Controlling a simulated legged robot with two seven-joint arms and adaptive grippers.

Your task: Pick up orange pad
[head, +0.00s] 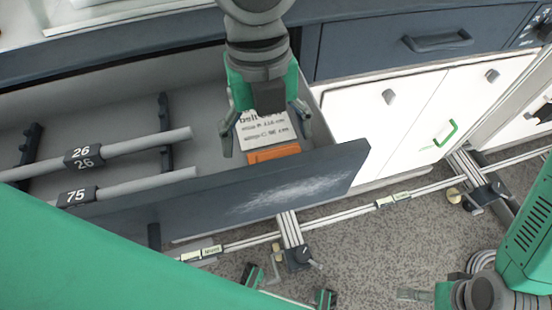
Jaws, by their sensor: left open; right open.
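The orange pad (274,153) lies in the open drawer, close against the inside of its dark front panel. A white printed card (266,130) lies just behind it. My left gripper (266,137) reaches down from the top of the view with its fingers spread on either side of the card, above the pad's back edge. It is open and empty; I cannot tell whether it touches anything. My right gripper (415,294) is at the bottom right, partly cut off by the frame edge, open and away from the drawer.
The drawer front (320,174) rises as a wall before the pad. Grey rods with number tags 26 (82,154) and 75 (76,196) lie in the drawer's left part. White cabinet doors (390,115) stand to the right. A metal rail (340,212) runs above the speckled floor.

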